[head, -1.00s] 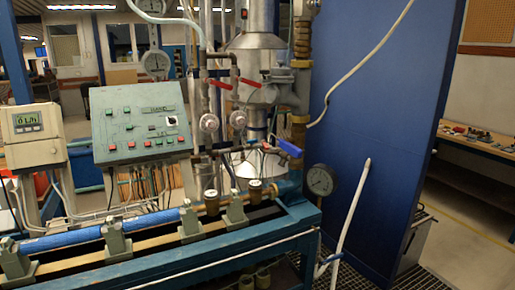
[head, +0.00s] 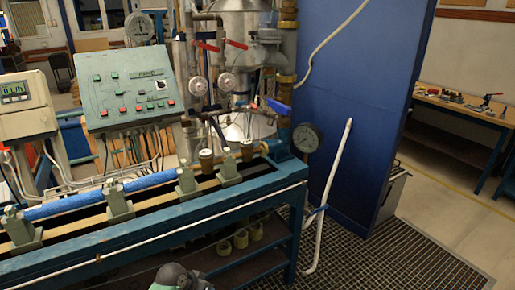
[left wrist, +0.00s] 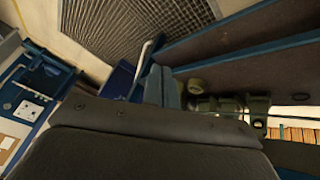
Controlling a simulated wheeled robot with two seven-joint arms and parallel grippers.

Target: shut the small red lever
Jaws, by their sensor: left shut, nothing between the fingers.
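Two small red levers stand out in the head view, one at left (head: 208,45) and one at right (head: 237,44), on the pipes above two round gauges. A much smaller reddish part (head: 255,107) shows beside a blue lever handle (head: 279,107) lower down; its shape is too small to tell. In the left wrist view my left gripper (left wrist: 164,70) is shut and empty, pointing past the bench toward the floor grating. It is apart from the levers. My right gripper is not in view.
The blue bench frame (head: 220,212) spans the front, carrying a blue pipe in clamps. A green control panel (head: 128,90) and a white meter (head: 25,105) stand left. A dial gauge (head: 306,138) is at the bench's right end.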

